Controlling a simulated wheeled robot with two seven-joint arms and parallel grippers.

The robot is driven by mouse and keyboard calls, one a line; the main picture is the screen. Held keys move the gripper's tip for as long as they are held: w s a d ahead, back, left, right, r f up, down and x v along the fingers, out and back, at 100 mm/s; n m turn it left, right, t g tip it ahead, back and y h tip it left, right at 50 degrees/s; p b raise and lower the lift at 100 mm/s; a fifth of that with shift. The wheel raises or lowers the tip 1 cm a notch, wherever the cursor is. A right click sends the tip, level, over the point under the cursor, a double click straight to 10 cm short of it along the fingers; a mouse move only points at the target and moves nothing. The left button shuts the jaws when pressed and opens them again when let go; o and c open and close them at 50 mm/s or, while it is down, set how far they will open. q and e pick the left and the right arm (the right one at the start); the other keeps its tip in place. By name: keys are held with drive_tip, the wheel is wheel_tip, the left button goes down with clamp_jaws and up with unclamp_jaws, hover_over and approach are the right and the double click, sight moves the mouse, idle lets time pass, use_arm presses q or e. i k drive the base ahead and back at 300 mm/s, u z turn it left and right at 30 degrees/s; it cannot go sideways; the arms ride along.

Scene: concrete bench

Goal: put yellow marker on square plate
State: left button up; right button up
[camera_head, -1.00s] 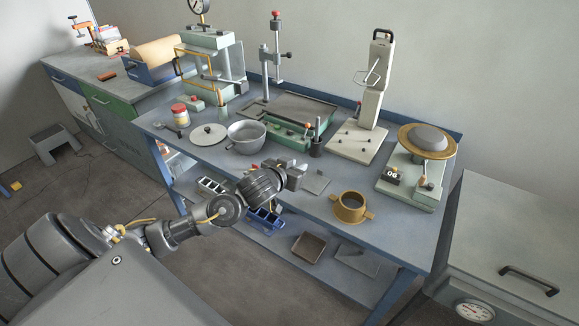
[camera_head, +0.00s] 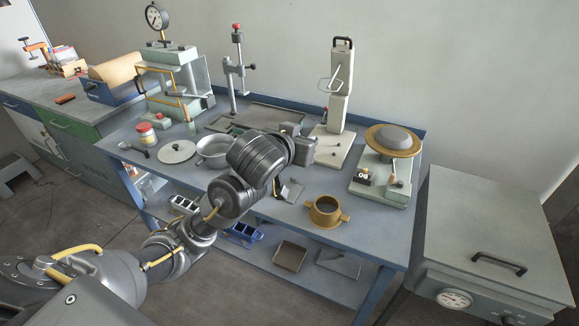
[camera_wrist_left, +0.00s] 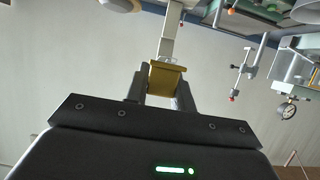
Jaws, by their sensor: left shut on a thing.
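My left gripper (camera_head: 303,145) is over the middle of the bench, in front of the tall pale stand. In the left wrist view its fingers (camera_wrist_left: 162,88) are shut on a mustard-yellow blocky piece, which I take to be the yellow marker (camera_wrist_left: 167,79). The head view does not show the marker clearly; the gripper hides it. A small flat grey plate, apparently the square plate (camera_head: 293,190), lies on the bench below my gripper, partly hidden by my arm. The gripper is apart from it. My right gripper is not in view.
A brass ring with handles (camera_head: 326,211) stands right of the plate near the front edge. A metal pan (camera_head: 211,148) and a round lid (camera_head: 177,152) lie left of my arm. The tall pale stand (camera_head: 337,105) and a scale (camera_head: 385,170) stand at the back right.

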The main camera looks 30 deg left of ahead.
sight(292, 198)
drive_tip(key=k, duration=1.2)
drive_tip(key=z, duration=0.6)
drive_tip(key=i, duration=1.65)
drive_tip(key=u, duration=0.6)
